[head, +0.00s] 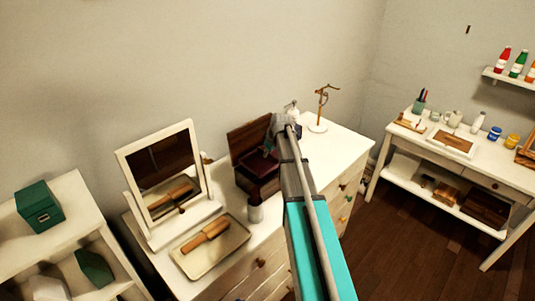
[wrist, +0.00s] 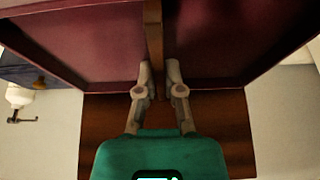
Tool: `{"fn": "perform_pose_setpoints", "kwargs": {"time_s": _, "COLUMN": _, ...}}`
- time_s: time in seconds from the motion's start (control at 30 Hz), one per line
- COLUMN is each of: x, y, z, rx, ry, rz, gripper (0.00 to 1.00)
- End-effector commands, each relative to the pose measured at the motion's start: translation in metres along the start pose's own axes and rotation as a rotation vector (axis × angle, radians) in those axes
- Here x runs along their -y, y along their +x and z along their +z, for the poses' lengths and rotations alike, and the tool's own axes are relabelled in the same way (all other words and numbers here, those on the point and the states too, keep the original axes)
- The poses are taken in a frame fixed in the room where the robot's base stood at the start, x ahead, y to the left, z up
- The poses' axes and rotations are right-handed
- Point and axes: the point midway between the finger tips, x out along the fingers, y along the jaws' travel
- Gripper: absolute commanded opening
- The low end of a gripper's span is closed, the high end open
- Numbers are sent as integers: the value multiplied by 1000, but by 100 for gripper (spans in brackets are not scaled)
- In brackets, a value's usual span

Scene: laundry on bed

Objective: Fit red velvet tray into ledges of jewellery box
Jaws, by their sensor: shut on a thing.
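The jewellery box (head: 247,137) is dark wood and stands on the white dresser with its lid raised at the back. The red velvet tray (head: 258,165) shows at the box's opening. In the wrist view the tray (wrist: 75,45) fills the upper part, with a wooden divider between two red compartments. My gripper (wrist: 158,82) is shut on this divider. Brown wood of the box (wrist: 103,115) shows below the tray's edge. In the head view my gripper (head: 272,142) is over the box, partly hidden by my arm. I cannot tell whether the tray touches the ledges.
A tilted mirror (head: 160,172) and a shallow tray with a wooden brush (head: 205,236) stand left of the box. A white bottle (head: 291,108) and a jewellery stand (head: 318,125) are behind, to the right.

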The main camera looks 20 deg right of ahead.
Motion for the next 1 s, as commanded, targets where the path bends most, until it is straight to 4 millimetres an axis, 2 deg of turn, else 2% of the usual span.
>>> {"fn": "perform_pose_setpoints", "kwargs": {"time_s": 0.03, "x": 0, "y": 6, "z": 2, "rx": 0, "ry": 0, "rz": 0, "gripper": 0}}
{"fn": "perform_pose_setpoints", "kwargs": {"time_s": 0.3, "x": 0, "y": 14, "z": 6, "rx": 0, "ry": 0, "rz": 0, "gripper": 0}}
{"fn": "perform_pose_setpoints", "kwargs": {"time_s": 1.0, "x": 0, "y": 14, "z": 6, "rx": 0, "ry": 0, "rz": 0, "gripper": 0}}
